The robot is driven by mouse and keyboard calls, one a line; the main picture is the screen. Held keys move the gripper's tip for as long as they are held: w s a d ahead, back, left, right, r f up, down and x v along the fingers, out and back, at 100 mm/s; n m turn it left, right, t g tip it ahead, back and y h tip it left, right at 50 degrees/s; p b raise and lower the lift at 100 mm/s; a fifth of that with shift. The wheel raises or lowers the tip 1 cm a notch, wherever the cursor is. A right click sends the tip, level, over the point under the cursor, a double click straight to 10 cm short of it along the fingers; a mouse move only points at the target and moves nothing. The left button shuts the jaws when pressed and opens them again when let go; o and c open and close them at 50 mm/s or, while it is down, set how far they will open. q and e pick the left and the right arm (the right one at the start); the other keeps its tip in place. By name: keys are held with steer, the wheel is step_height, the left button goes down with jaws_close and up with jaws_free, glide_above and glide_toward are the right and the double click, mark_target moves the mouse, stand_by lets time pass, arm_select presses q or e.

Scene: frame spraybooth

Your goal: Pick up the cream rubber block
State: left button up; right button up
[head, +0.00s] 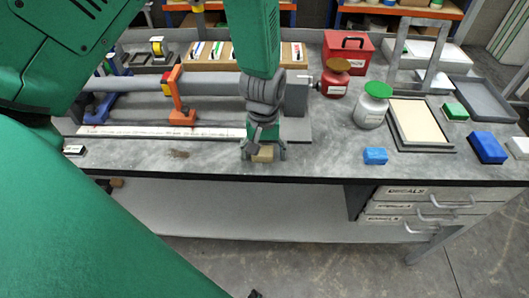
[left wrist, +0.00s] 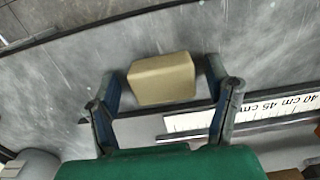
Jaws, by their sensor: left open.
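The cream rubber block (head: 263,154) lies on the grey worktop near its front edge, partly hidden by my gripper in the head view. My left gripper (head: 263,152) is right over it, pointing down. In the left wrist view the block (left wrist: 161,79) sits between the two spread fingers of the left gripper (left wrist: 163,82), with a gap showing on each side. The gripper is open and holds nothing. My right gripper is not in view.
A white ruler (head: 160,132) lies left of the block. A blue block (head: 375,156) and a silver jar (head: 372,105) stand to the right. An orange clamp (head: 179,100) stands behind left. The worktop's front edge is close.

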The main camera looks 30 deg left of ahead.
mark_target(262, 150)
arm_select(q)
steer(key=shift+a, duration=0.25)
steer(key=c, duration=1.3)
steer(key=shift+o, duration=0.2)
steer(key=shift+d, duration=0.1)
steer(key=shift+r, duration=0.25)
step_height(262, 150, up, 10)
steer(key=shift+f, duration=0.2)
steer(key=o, duration=0.3)
steer(key=shift+c, duration=0.9)
steer(key=shift+s, duration=0.1)
